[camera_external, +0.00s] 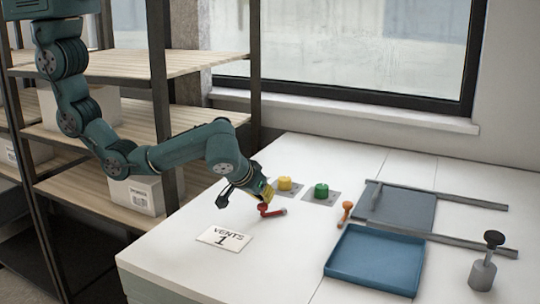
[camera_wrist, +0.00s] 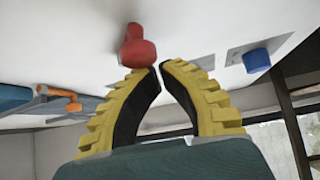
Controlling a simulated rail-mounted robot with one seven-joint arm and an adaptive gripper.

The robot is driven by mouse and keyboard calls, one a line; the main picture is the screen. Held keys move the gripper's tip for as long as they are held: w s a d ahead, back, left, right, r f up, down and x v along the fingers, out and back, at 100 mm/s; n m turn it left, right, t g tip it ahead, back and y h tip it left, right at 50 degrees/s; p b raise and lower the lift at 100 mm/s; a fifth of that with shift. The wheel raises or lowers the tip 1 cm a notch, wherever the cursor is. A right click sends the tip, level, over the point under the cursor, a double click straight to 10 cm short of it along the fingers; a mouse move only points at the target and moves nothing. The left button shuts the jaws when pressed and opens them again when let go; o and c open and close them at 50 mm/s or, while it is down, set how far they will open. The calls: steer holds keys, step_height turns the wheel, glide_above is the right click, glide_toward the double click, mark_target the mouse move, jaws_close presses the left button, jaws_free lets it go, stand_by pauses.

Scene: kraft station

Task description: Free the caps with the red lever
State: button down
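The red lever (camera_external: 272,211) lies on the white table at my gripper (camera_external: 262,196), and it also shows in the wrist view (camera_wrist: 138,48). In the wrist view my yellow-ribbed fingers (camera_wrist: 160,70) have their tips almost together, with nothing visible between them. The lever's rounded end is just beyond the left fingertip; I cannot tell if they touch. A yellow cap (camera_external: 285,183) and a green cap (camera_external: 321,190) sit on grey plates behind the lever. A blue cap (camera_wrist: 256,61) on a grey plate shows in the wrist view; it is not visible in the external view.
An orange handle (camera_external: 346,210), a blue tray (camera_external: 345,276), a grey panel (camera_external: 408,207) between metal rails (camera_external: 450,241) and a black-knobbed weight (camera_external: 482,277) are right. The front-middle table is clear.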

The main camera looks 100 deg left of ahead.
steer(key=shift+d+f, duration=0.2)
steer(key=shift+d, duration=0.3)
steer(key=shift+w+a+f, duration=0.1)
steer(key=shift+w+a+b, duration=0.25)
steer(key=shift+a+b, duration=0.05)
steer(key=shift+a, duration=0.05)
steer(key=shift+w+a, duration=0.15)
steer(key=shift+w, duration=0.05)
steer(key=shift+r, duration=0.2)
